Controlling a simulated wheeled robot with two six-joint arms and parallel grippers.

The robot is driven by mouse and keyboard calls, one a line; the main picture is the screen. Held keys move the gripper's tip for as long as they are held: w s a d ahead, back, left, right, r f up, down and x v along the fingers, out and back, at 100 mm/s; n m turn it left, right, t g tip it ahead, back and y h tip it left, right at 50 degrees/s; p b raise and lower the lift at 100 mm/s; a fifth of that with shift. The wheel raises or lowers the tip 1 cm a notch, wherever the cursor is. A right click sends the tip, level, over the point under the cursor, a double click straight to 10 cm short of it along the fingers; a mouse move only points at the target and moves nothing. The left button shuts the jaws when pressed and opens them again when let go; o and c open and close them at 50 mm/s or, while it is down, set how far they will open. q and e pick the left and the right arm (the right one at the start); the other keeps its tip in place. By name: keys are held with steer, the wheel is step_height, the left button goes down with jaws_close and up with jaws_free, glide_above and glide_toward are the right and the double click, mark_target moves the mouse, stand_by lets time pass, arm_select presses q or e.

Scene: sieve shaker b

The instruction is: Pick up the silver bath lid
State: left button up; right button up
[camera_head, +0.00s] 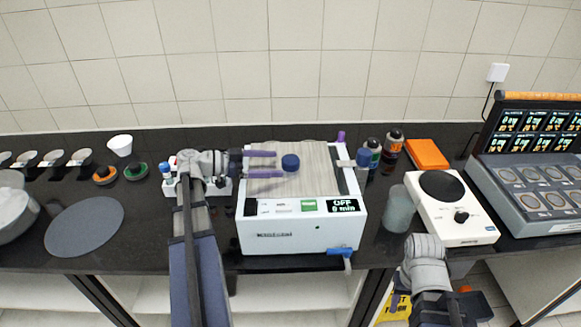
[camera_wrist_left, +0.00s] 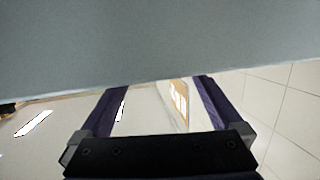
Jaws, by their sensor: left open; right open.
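The silver bath lid (camera_head: 315,180) lies flat on top of the white bath (camera_head: 300,235), and a round dark blue knob (camera_head: 290,162) stands on it. My left gripper (camera_head: 288,164) is over the lid's left part, its purple fingers apart and pointing right. The knob is at the fingertips; I cannot tell whether they touch it. In the left wrist view, both fingers show around a gap, and a large grey surface (camera_wrist_left: 150,45) fills the top; I cannot tell what it is. My right gripper (camera_head: 440,308) is at the bottom right, partly cut off, away from the bath.
A grey bracket with a blue knob (camera_head: 362,158) is at the bath's right edge. A blue spout (camera_head: 342,252) projects from its front. A grey beaker (camera_head: 397,210) and white hotplate (camera_head: 465,222) stand to the right. A grey disc (camera_head: 85,228) lies on the counter at left.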

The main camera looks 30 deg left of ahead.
mark_target(283, 160)
arm_select(q)
steer(key=x, duration=0.4)
steer(key=shift+w+r, duration=0.1)
steer(key=shift+a, duration=0.1)
jaws_close()
stand_by(0.6)
